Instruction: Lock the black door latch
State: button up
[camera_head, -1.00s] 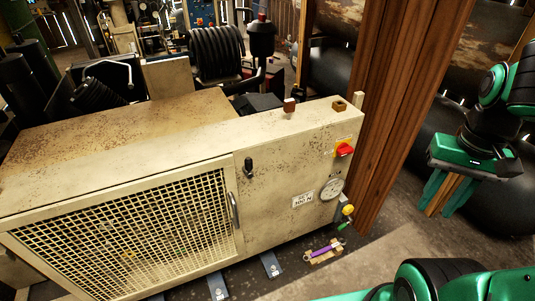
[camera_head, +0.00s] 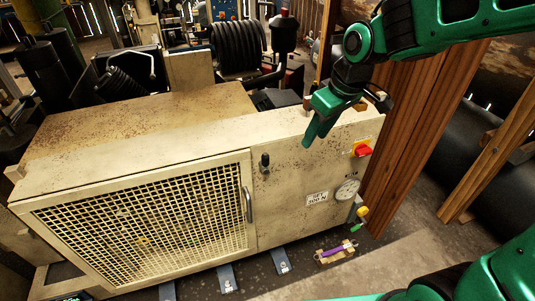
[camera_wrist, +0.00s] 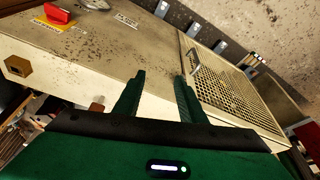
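The black door latch (camera_head: 265,162) is a small upright knob on the cream front panel, just right of the mesh door (camera_head: 140,225). The door looks closed against the panel, with a curved metal handle (camera_head: 248,204) at its right edge. My gripper (camera_head: 313,133) is right of and above the latch, by the cabinet's top front edge, apart from the latch. The wrist view shows my gripper (camera_wrist: 157,88) open and empty, its fingers pointing at the panel. I cannot make out the latch there; a finger may hide it.
A red switch (camera_head: 362,150) and a round gauge (camera_head: 347,190) are on the panel's right. Wooden posts (camera_head: 420,120) stand right of the cabinet. A purple-handled item (camera_head: 336,250) lies on the floor in front.

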aim_at(268, 155)
jog(key=w+a+n+y, duration=0.1)
jog(key=a+n, duration=0.2)
jog(key=a, duration=0.6)
jog(key=x, duration=1.1)
jog(key=shift+c, duration=0.2)
